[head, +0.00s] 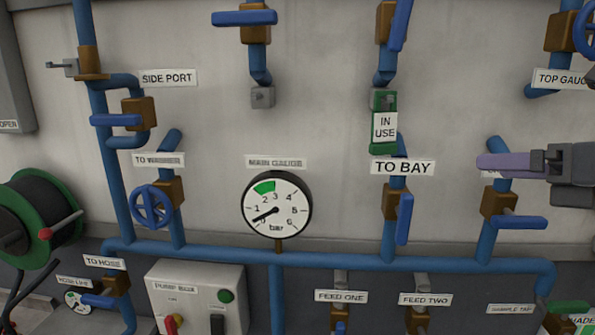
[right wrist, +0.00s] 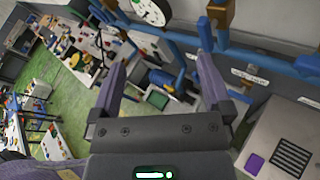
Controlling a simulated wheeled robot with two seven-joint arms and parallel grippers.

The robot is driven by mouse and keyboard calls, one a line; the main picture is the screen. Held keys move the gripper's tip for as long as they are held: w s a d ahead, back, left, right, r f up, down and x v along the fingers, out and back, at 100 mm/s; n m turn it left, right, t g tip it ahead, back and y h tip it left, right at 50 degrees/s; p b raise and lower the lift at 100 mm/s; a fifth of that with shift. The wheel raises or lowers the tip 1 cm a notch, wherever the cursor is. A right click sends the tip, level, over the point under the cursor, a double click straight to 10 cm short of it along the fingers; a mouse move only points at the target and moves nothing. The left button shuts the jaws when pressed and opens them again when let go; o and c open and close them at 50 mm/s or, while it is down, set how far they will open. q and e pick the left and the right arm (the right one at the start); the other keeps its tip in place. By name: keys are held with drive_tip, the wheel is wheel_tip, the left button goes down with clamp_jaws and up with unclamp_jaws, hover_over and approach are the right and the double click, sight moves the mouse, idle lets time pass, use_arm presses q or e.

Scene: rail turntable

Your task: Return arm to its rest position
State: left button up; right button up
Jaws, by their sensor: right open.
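My right gripper (head: 492,162) comes in from the right edge in the head view, its purple finger in front of the pipework and partly covering a label at the right. In the right wrist view my right gripper (right wrist: 162,62) has its two purple fingers wide apart, with nothing held between them. Blue pipes and the floor show beyond the fingers there. I cannot tell how far the fingertips are from the wall pipes. My left gripper is in neither view.
A main gauge (head: 277,204) sits mid-wall. Valves with blue levers include the TO BAY lever (head: 404,219) and one below my gripper (head: 518,222). A green IN USE tag (head: 384,136) hangs above. A pump box (head: 195,285) stands lower left, a hose reel (head: 30,220) far left.

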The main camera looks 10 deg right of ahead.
drive_tip(key=w+a+f+m+t+y, duration=0.4)
drive_tip(key=a+f+m+t+y, duration=0.15)
drive_tip(key=m, duration=0.25)
wheel_tip(320, 180, down, 17)
drive_tip(key=d+m+g+h, duration=0.2)
drive_tip(key=m+h, duration=1.5)
drive_tip(key=m, duration=0.6)
drive_tip(key=s+a+f+m+g+y, duration=0.45)
drive_tip(key=s+a+f+g, duration=0.9)
drive_tip(key=s+f, duration=0.45)
wheel_tip(320, 180, down, 32)
drive_tip(key=s+g+b, duration=0.1)
drive_tip(key=s+b, duration=0.1)
drive_tip(key=b, duration=1.2)
use_arm(q)
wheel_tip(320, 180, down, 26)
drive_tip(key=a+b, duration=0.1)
drive_tip(key=b, duration=1.1)
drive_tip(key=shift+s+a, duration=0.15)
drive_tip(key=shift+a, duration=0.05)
use_arm(e)
drive_tip(key=s+d+f+g, duration=0.1)
drive_tip(key=s+f, duration=0.6)
drive_tip(key=f, duration=0.4)
drive_tip(key=s+d+f+g, duration=0.1)
drive_tip(key=s+f, duration=0.6)
drive_tip(key=f, duration=0.5)
drive_tip(key=shift+d+f+n, duration=0.25)
drive_tip(key=shift+f+n, duration=0.05)
drive_tip(key=shift+n, duration=0.15)
